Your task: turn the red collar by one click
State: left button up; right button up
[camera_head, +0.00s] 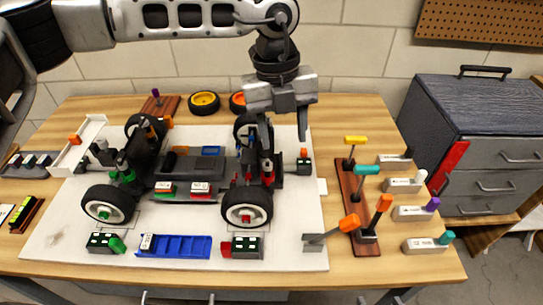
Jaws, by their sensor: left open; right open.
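The RC car chassis (198,167) stands on a white board in the middle of the table. A small red collar (267,180) appears low on the upright black shock at the car's right end, above the front right wheel (247,207). Green collars (127,176) sit on the matching shock at the left end. My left gripper (281,125) points down from above, open, with its fingers around or just over the top of the red-collared shock; I cannot tell whether they touch it. Its jaws look empty. My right gripper is not in view.
Several upright tools with coloured handles stand in a wooden rack (346,192) on the right. Labelled grey blocks (416,213) lie beyond it. A blue tray (180,246) lies in front of the car. Loose wheels (204,103) lie behind. A grey drawer cabinet (480,125) stands right.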

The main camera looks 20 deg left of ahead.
aim_at(268, 162)
pick_arm(q)
jog(key=w+a+r+n+y, duration=0.1)
jog(key=w+a+r, duration=0.1)
jog(key=a, duration=0.2)
jog(key=shift+t, duration=0.4)
jog(key=f+p, duration=0.1)
jog(key=f, duration=0.7)
jog(key=f+p, duration=0.1)
jog(key=f, duration=0.6)
jog(key=shift+w+d+f, duration=0.1)
jog(key=shift+d+f, duration=0.1)
jog(key=shift+f, duration=0.15)
